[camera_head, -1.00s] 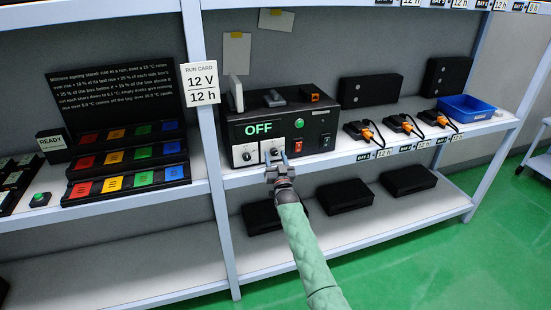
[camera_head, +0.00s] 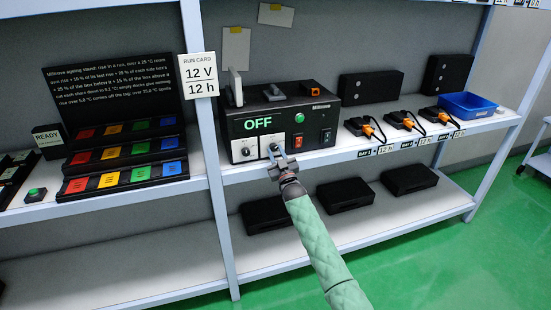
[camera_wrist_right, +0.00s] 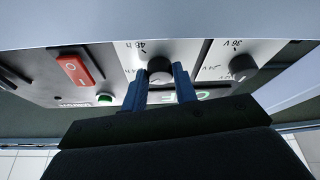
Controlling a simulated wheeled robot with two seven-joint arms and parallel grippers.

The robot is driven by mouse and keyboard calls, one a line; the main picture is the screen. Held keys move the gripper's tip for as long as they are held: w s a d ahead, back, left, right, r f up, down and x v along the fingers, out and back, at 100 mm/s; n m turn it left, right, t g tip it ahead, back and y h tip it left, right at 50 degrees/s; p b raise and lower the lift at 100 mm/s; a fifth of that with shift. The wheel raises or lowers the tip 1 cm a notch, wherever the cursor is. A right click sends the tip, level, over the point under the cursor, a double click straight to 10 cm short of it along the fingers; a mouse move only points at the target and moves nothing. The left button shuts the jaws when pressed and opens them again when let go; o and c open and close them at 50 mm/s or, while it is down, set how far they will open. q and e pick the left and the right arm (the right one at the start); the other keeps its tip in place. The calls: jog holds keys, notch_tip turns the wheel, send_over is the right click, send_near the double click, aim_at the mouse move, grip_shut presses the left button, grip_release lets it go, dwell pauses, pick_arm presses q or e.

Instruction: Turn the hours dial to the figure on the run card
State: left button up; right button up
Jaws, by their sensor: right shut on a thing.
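The black supply box (camera_head: 315,119) stands on the shelf, with a green OFF on its display (camera_head: 258,124). The hours dial is a dark round knob on a pale plate; in the right wrist view the hours dial (camera_wrist_right: 160,68) sits between my blue fingertips, with "48 h" printed beside it. My right gripper (camera_head: 281,157) is shut on it. The figure its pointer marks cannot be read. The volts dial (camera_head: 246,155) is left of it and also shows in the right wrist view. The run card (camera_head: 198,78) reads 12 V and 12 h. My left gripper is out of view.
A red switch (camera_head: 298,142) and a green button (camera_head: 299,118) are on the box's front. Black racks of coloured blocks (camera_head: 125,155) stand left of the post. Orange-plugged units (camera_head: 405,122) and a blue bin (camera_head: 467,105) stand to the right.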

jog(key=n+g+y, duration=0.1)
jog(key=n, duration=0.1)
jog(key=n+y+b, duration=0.1)
jog(key=n, duration=0.2)
jog(key=n+g+y+b, duration=0.1)
jog(key=n, duration=0.2)
jog(key=shift+d+r+g, duration=0.1)
jog(key=shift+d+g, duration=0.2)
jog(key=shift+n+y, duration=0.3)
jog(key=shift+n, duration=0.3)
jog(key=shift+w+r+n+g, duration=0.1)
jog(key=shift+n+g, duration=0.5)
jog(key=shift+n, duration=0.3)
jog(key=shift+n+g+y, duration=0.4)
jog(key=shift+n, duration=0.3)
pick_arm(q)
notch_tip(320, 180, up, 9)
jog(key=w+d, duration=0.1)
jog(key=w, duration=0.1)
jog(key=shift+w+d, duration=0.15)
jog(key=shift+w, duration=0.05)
pick_arm(e)
jog(key=shift+n, duration=0.6)
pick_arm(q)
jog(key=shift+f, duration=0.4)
